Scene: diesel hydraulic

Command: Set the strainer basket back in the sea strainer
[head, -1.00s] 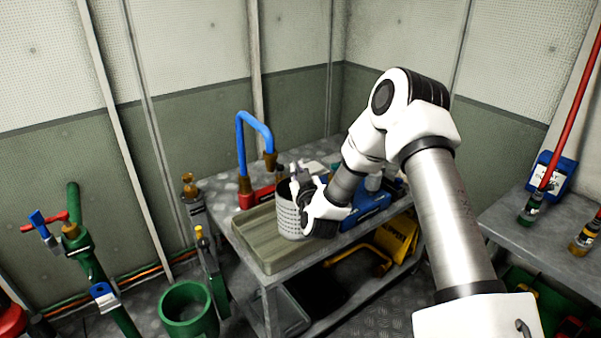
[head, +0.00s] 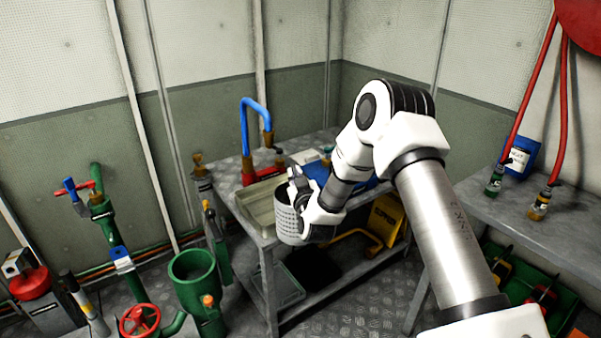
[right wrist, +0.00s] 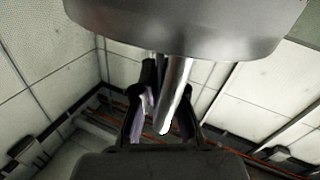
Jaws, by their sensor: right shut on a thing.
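The strainer basket (head: 289,224) is a grey perforated cylinder. My right gripper (head: 298,184) is shut on it near its top and holds it up in front of the workbench tray. In the right wrist view, the basket's smooth grey side (right wrist: 190,30) fills the top, and a metal rod of it lies between the gripper fingers (right wrist: 160,115). The sea strainer appears to be the green open-topped cylinder (head: 192,283) on the floor side, left of the bench and apart from the basket. Its inside is only partly seen. My left gripper is out of view.
A shallow tray (head: 252,211) sits on the metal bench (head: 268,240). Green pipework with a red handwheel (head: 139,320) and valves crowds the left. A second bench (head: 540,222) stands right.

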